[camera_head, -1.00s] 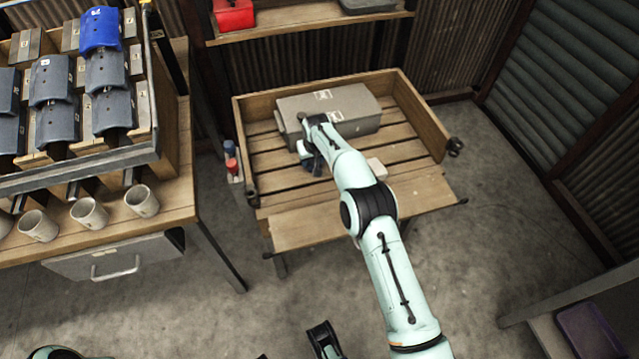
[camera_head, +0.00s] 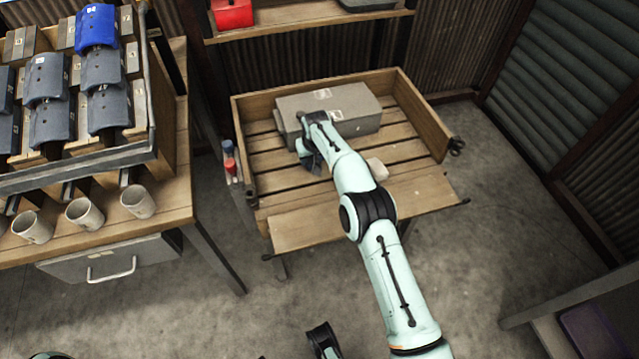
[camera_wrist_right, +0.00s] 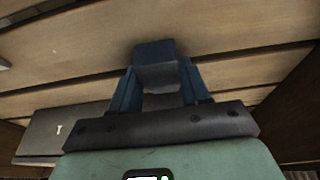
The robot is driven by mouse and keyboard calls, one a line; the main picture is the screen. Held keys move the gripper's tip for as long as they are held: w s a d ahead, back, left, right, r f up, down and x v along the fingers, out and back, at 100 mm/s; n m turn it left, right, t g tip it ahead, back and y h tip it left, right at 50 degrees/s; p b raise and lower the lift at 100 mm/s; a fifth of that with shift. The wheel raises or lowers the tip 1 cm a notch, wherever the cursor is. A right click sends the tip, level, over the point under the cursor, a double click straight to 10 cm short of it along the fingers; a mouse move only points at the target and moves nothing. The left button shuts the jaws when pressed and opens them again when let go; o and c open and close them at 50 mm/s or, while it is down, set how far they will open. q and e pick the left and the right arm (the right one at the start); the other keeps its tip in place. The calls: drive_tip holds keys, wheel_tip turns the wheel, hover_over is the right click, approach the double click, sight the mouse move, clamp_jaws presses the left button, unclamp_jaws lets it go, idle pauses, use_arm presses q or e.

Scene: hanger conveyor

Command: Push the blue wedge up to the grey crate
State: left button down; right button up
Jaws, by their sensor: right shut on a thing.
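The grey crate (camera_head: 352,103) lies at the back of the wooden slatted tray (camera_head: 418,150). My right gripper (camera_head: 310,162) is low over the slats, in front of the crate's left end. In the right wrist view its fingers (camera_wrist_right: 157,92) are shut on the dark blue wedge (camera_wrist_right: 155,52), which sits against the slats. The crate (camera_wrist_right: 60,132) shows at lower left there, apart from the wedge in the picture. In the head view the gripper hides the wedge, so I cannot tell the exact gap. My left gripper cannot be made out clearly; a dark part shows at the bottom edge.
A small pale block (camera_head: 377,168) lies on the tray right of my right wrist. Red and blue containers (camera_head: 230,160) stand at the tray's left side. A table with cups (camera_head: 84,213) and racked pads is at left. Bare slats lie right of my arm.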

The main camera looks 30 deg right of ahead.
drive_tip(key=o, duration=1)
drive_tip(key=shift+c, duration=0.2)
use_arm(q)
drive_tip(key=shift+g+h, duration=0.4)
drive_tip(key=shift+g, duration=0.3)
drive_tip(key=s+r+p, duration=0.1)
drive_tip(key=s+d+r+p, duration=0.1)
drive_tip(key=s, duration=0.1)
drive_tip(key=s+d+r, duration=0.1)
drive_tip(key=shift+s+r+p, duration=0.15)
drive_tip(key=shift+r+p, duration=0.05)
drive_tip(key=shift+p, duration=0.2)
use_arm(e)
drive_tip(key=d+v, duration=0.1)
drive_tip(key=v, duration=1.2)
drive_tip(key=shift+a+r, duration=0.15)
drive_tip(key=shift+a, duration=0.35)
drive_tip(key=shift+s, duration=0.1)
